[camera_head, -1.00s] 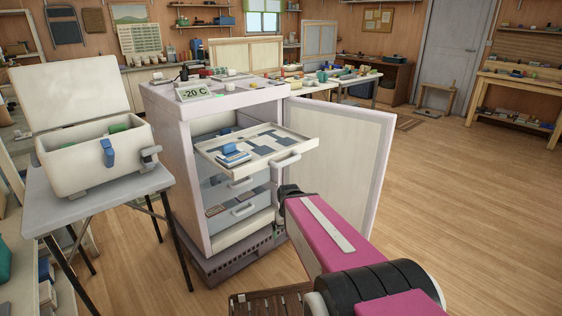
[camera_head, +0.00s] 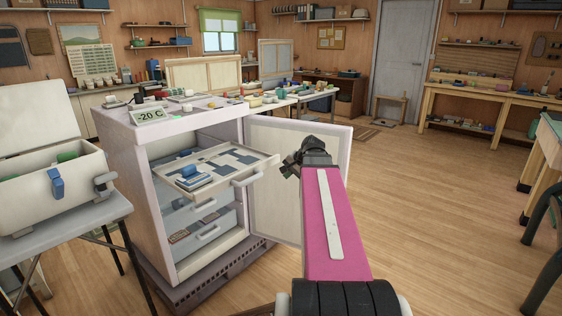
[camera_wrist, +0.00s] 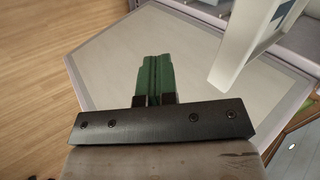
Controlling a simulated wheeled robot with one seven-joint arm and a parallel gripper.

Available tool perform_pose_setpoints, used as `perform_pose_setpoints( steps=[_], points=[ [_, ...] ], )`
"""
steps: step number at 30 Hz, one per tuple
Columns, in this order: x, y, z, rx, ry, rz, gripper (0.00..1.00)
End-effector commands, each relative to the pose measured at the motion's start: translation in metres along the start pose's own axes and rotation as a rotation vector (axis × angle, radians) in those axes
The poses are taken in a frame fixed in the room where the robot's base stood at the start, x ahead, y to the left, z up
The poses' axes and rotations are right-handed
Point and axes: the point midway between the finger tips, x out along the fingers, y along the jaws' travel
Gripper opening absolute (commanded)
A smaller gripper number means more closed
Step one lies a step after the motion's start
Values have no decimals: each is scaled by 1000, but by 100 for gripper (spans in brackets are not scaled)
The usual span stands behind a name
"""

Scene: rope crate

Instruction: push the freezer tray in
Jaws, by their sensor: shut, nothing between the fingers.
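The freezer (camera_head: 122,185) is a pale cabinet with its door (camera_head: 322,140) swung open to the right. My gripper (camera_head: 290,167) is just right of the tray's front, before the open door, apart from the tray in the picture. In the wrist view its green fingers (camera_wrist: 153,75) are together and empty. A pale piece, apparently the tray's edge or handle (camera_wrist: 240,45), hangs at upper right. The door panel fills the background.
Lower drawers (camera_head: 205,220) sit inside the freezer. A grey table (camera_head: 75,225) with an open white cooler box (camera_head: 30,205) stands close at left. Workbenches line the right side. The wooden floor (camera_head: 430,210) right of the door is clear.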

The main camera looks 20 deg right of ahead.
Motion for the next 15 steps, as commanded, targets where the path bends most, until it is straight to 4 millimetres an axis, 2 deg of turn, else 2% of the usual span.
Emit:
perform_pose_setpoints(
  steps=[1,3,7,11,15],
  points=[
    [-19,-5,-17,39,21,-37,0],
    [-42,-10,-33,88,39,-84,0],
    [-72,-16,-52,148,60,-145,0],
    [-84,-19,-59,173,68,-173,0],
    [-77,-21,-60,177,67,-176,0]
  ],
)
